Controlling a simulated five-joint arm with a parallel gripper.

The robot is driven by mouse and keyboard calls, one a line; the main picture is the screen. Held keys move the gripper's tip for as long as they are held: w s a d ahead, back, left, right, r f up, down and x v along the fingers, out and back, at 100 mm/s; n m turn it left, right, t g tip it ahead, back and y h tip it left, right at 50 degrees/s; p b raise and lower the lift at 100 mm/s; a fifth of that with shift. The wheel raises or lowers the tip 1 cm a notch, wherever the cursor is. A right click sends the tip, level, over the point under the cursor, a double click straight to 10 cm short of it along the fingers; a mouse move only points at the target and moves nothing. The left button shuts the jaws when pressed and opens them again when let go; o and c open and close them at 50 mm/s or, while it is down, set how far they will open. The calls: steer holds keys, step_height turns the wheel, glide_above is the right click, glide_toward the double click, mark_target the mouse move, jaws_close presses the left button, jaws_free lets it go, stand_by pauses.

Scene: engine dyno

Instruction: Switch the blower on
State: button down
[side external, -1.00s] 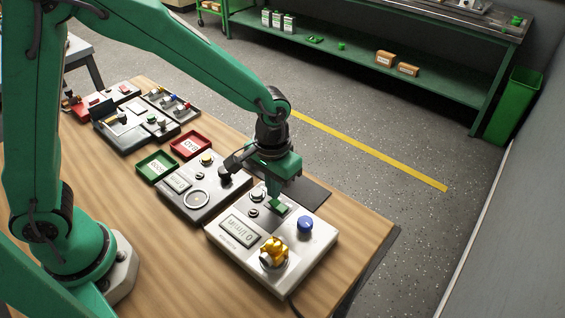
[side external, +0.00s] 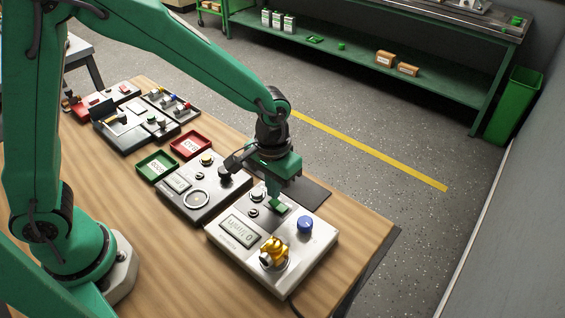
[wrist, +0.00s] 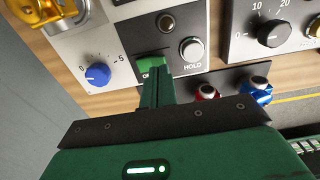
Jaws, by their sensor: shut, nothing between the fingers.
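A white and grey unit (side external: 240,258) has a display reading in l/min (side external: 240,231), a blue knob (side external: 305,225) and a gold fitting (side external: 273,251). In the wrist view, its dark panel carries a green switch (wrist: 149,62) with lettering partly hidden by my fingers. A HOLD button (wrist: 191,50) is to its right. My gripper (side external: 278,205) points down over this panel, shut and empty. In the wrist view, its fingertips (wrist: 158,72) overlap the switch's lower right edge. I cannot tell whether they touch it. The blue knob (wrist: 97,75) is left of the switch.
A darker unit (side external: 197,199) with a round dial stands close to the left. Green (side external: 157,166) and red (side external: 190,145) trays lie behind it. Red (wrist: 207,92) and blue (wrist: 257,91) fittings sit near my fingers. The table's right edge is close.

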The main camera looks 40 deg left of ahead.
steer(key=shift+f, duration=1)
stand_by(1.2)
steer(key=shift+r, duration=3.55)
steer(key=s+a+r+t, duration=0.5)
steer(key=s+a+r, duration=0.8)
steer(key=a, duration=0.4)
steer(key=shift+s+t, duration=0.3)
